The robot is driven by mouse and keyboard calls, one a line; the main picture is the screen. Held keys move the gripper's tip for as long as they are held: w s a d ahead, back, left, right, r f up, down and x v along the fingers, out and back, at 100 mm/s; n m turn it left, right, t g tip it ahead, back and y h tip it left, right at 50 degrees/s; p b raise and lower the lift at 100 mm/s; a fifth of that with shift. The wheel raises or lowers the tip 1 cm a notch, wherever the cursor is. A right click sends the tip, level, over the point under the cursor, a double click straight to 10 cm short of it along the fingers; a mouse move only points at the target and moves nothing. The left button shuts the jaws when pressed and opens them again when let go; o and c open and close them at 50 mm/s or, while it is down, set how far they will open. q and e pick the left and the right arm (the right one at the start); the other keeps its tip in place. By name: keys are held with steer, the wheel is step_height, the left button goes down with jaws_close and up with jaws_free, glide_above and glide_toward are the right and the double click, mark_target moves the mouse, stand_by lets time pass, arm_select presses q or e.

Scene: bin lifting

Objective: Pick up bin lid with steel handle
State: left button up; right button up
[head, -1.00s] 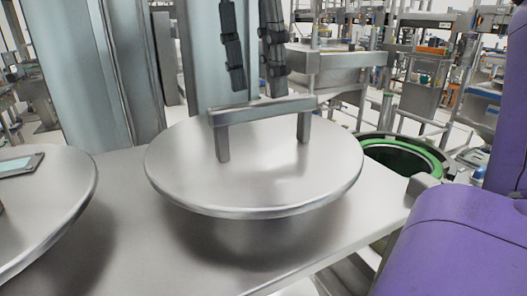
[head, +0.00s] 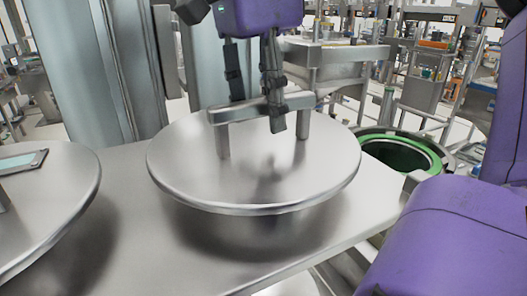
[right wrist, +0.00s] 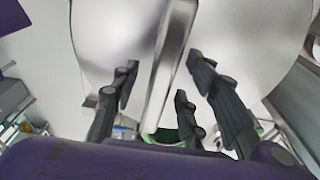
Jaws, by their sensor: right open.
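The round steel bin lid (head: 190,175) lies on a steel table in the middle of the head view. Its straight bar handle (head: 225,116) stands on two posts. My right gripper (head: 257,113) is open and points down at the handle, with one dark finger in front of the bar and another behind it. In the right wrist view, the handle bar (right wrist: 172,50) runs between the spread fingers of the gripper (right wrist: 160,75), over the pale lid (right wrist: 110,30). The fingers look apart from the bar. My left gripper is not in view.
A second round lid (head: 65,200) is at the left edge. An open bin with a green rim (head: 425,150) is at the right, behind the table's edge. Steel columns (head: 70,65) stand behind the lid. The bare table (head: 130,245) shows between the lids.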

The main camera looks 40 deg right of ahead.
stand_by(0.3)
jaws_close()
stand_by(0.4)
